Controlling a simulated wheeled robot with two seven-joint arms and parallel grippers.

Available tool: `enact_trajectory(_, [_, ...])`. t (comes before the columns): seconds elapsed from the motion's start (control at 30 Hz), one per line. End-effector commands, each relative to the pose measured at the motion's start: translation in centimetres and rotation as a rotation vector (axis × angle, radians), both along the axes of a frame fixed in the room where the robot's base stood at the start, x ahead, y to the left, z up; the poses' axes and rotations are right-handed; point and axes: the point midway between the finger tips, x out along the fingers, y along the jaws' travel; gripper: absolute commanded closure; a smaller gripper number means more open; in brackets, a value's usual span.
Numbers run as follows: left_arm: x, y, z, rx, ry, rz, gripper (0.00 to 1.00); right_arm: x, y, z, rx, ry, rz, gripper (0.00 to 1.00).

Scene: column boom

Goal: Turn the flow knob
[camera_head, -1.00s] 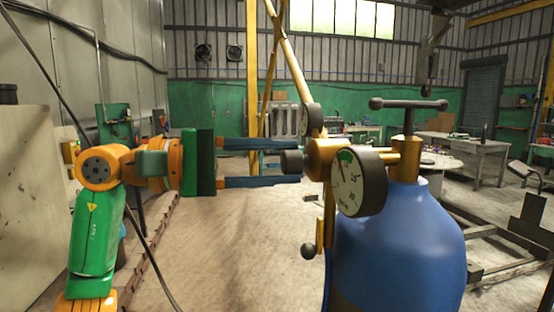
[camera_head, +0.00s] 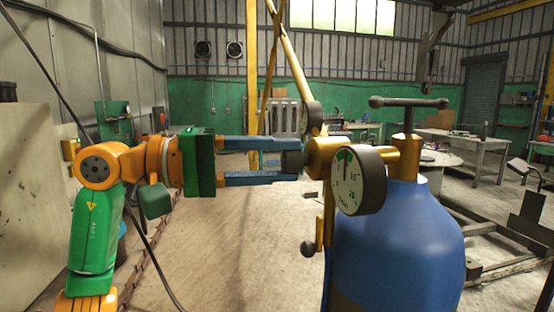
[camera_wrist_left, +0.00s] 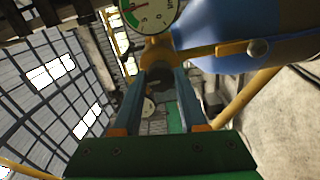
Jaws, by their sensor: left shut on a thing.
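The flow knob (camera_head: 293,162) is a short dark cylinder on the left end of the brass regulator (camera_head: 322,158). My left gripper (camera_head: 289,160) comes in from the left, its two blue fingers shut on the knob, one above and one below in the head view. In the left wrist view the dark knob (camera_wrist_left: 160,78) lies between the fingertips, partly hidden. A round white gauge (camera_head: 360,180) with a green band faces the head camera. The regulator is on a blue gas cylinder (camera_head: 400,245). My right gripper is not in view.
A dark T-handle (camera_head: 408,103) tops the cylinder valve. A second gauge (camera_head: 312,115) sits behind the regulator, and a small dark ball knob (camera_head: 308,250) hangs below it. Workbenches and a metal frame stand at the right. The floor below my left gripper is clear.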

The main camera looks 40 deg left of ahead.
Motion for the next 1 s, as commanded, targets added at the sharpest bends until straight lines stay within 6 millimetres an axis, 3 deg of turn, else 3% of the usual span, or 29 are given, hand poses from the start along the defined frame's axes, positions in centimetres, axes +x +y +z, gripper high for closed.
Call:
enact_trajectory(0.3, [0.0, 0.0, -0.1, 0.001, 0.002, 0.0, 1.0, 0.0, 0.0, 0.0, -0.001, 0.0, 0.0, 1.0])
enact_trajectory(0.33, [0.0, 0.0, -0.1, 0.001, 0.002, 0.0, 0.56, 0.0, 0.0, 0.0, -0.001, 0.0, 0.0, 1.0])
enact_trajectory(0.43, [0.0, 0.0, -0.1, 0.001, 0.002, 0.0, 0.29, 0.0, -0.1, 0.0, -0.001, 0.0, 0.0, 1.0])
enact_trajectory(0.77, [-0.3, 0.3, -0.1, -0.001, 0.001, 0.001, 0.28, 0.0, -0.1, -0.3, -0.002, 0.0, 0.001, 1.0])
enact_trajectory(1.0, [-4.0, 3.5, 0.0, -0.002, -0.001, 0.004, 0.28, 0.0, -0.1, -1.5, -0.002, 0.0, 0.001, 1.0])
